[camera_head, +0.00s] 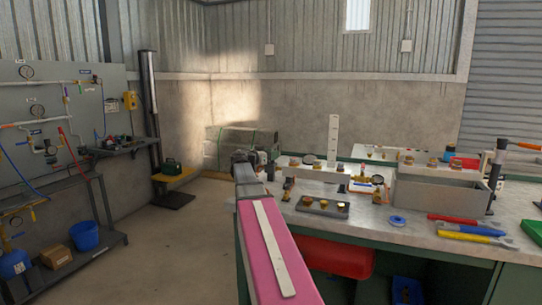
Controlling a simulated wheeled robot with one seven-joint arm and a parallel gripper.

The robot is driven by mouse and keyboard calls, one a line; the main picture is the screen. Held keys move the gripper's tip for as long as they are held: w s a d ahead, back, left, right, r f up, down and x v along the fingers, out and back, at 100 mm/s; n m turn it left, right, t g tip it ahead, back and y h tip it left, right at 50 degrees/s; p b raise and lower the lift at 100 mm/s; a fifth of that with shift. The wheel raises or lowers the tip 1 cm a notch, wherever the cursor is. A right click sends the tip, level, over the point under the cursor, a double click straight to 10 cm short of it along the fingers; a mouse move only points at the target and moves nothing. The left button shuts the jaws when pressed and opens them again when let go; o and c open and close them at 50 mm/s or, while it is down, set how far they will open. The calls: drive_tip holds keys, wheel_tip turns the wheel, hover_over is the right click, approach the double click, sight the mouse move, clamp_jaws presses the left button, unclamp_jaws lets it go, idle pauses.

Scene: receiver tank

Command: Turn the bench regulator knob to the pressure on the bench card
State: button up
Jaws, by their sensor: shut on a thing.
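My gripper (262,158) is small and dark at the far end of my arm, at the left end of the bench's back row of fittings. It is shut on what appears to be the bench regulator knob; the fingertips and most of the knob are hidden. Another gauge (377,180) stands nearer, beside a small white plate with red markings (360,187). A tall white upright strip (333,140) rises behind. I cannot tell which is the bench card, and no reading is legible.
The workbench (400,226) holds a dark tray with brass fittings (322,207), a grey metal box (437,196), blue tape (397,220) and red, blue and yellow tools (472,231). A gauge panel (60,110) stands left. The floor between (175,255) is clear.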

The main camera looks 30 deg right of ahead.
drive_tip(key=m+g, duration=0.2)
drive_tip(key=g, duration=0.1)
drive_tip(key=m+g, duration=0.2)
drive_tip(key=g, duration=0.1)
drive_tip(key=shift+w, duration=0.2)
drive_tip(key=shift+s+m+g+y, duration=0.1)
drive_tip(key=shift+m+g+y, duration=0.3)
drive_tip(key=shift+m+g, duration=0.8)
drive_tip(key=shift+s+m+g+y, duration=0.1)
drive_tip(key=shift+m+g+y, duration=0.4)
drive_tip(key=shift+g, duration=1.3)
drive_tip(key=shift+m, duration=0.3)
drive_tip(key=o, duration=0.9)
drive_tip(key=v, duration=1.1)
drive_tip(key=shift+f, duration=0.1)
